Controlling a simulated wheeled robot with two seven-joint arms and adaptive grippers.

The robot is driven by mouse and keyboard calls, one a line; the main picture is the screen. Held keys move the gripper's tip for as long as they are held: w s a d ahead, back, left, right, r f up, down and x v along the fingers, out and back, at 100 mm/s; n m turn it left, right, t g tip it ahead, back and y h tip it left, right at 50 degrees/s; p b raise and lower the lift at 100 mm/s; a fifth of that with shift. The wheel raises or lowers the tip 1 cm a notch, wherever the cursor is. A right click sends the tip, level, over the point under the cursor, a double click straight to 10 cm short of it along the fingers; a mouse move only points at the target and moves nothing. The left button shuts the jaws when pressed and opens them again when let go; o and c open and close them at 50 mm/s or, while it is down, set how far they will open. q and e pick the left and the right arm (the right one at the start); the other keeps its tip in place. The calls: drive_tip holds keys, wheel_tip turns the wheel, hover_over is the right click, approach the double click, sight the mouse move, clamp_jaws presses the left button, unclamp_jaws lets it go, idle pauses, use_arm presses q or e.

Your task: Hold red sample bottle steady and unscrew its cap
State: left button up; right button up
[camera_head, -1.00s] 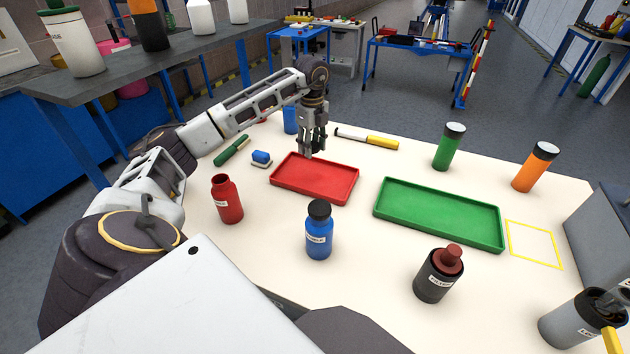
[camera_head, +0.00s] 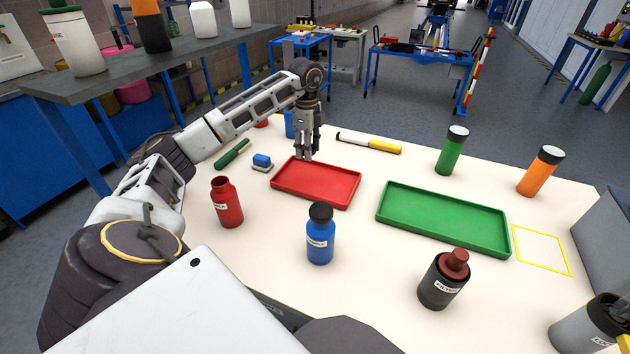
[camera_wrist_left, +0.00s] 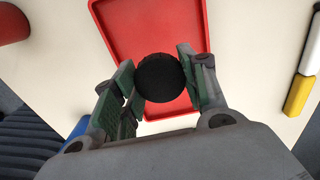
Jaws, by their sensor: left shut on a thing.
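The red sample bottle (camera_head: 227,204) stands upright on the table at the left, with its neck bare and no cap on it. My left gripper (camera_head: 306,156) is well away from the bottle, above the red tray (camera_head: 333,199). In the left wrist view a round black cap (camera_wrist_left: 160,77) sits between the fingers of my left gripper (camera_wrist_left: 161,85), over the red tray. The gripper is shut on it. The cap is too small to make out in the head view. My right gripper is not in view.
A blue bottle (camera_head: 320,238) and a dark bottle with a brown-red cap (camera_head: 437,285) stand near the front. A green tray (camera_head: 384,219) lies on the right. A yellow-white tool (camera_head: 380,146) lies behind. Green (camera_head: 450,155) and orange (camera_head: 535,175) bottles stand far right.

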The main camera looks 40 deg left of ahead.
use_arm(q)
drive_tip(key=b, duration=0.1)
hover_over(308, 179)
wheel_tip(308, 179, down, 6)
drive_tip(key=shift+d+r, duration=0.1)
drive_tip(key=shift+r, duration=0.05)
drive_tip(key=shift+f, duration=0.3)
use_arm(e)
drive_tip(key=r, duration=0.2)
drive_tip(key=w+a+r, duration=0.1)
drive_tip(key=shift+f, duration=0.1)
use_arm(q)
drive_tip(key=shift+f, duration=1.35)
drive_tip(key=shift+f+b, duration=0.3)
drive_tip(key=shift+f, duration=0.2)
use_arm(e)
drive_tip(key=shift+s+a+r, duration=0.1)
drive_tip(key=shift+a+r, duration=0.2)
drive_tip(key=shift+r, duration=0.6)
use_arm(q)
drive_tip(key=shift+f, duration=0.1)
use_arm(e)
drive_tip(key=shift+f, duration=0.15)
